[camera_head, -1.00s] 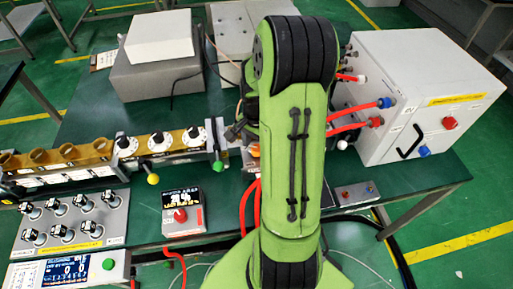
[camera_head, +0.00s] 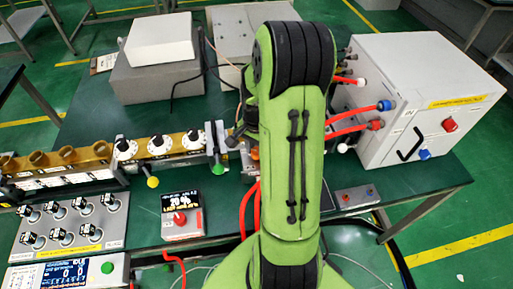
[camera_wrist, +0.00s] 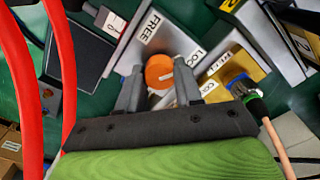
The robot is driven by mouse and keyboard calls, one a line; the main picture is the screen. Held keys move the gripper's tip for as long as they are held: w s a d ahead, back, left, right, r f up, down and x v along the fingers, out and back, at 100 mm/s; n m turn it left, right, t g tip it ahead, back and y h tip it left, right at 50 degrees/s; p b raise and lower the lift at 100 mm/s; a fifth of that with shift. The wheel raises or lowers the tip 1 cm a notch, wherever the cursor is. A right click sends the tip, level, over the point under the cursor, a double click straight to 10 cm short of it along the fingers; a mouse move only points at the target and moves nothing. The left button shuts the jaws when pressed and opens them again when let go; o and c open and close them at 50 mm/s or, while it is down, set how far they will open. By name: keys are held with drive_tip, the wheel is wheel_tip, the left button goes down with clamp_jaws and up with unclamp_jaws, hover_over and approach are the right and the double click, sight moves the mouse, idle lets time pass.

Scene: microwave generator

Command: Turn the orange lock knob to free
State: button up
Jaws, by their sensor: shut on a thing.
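The orange lock knob (camera_wrist: 159,70) shows in the wrist view on a grey panel with a FREE label (camera_wrist: 150,27) above it and a partly hidden label starting LOC (camera_wrist: 196,57) to its right. A pale mark shows on the knob's right side. My gripper (camera_wrist: 159,76) has its two grey fingers on either side of the knob and is shut on it. In the head view my green arm hides the gripper and most of the knob.
Red hoses (camera_wrist: 58,60) run along the left of the wrist view. A white cabinet (camera_head: 425,85) stands right of my arm. White dials (camera_head: 159,144) line the rail to the left.

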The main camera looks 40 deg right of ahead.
sight(256, 150)
drive_tip(key=n, duration=1.1)
drive_tip(key=shift+n, duration=0.3)
idle(0.5)
drive_tip(key=o, duration=1)
drive_tip(key=shift+o, duration=0.2)
wheel_tip(256, 150, up, 16)
drive_tip(key=p, duration=0.3)
drive_tip(key=shift+p, duration=0.35)
drive_tip(key=shift+f, duration=0.1)
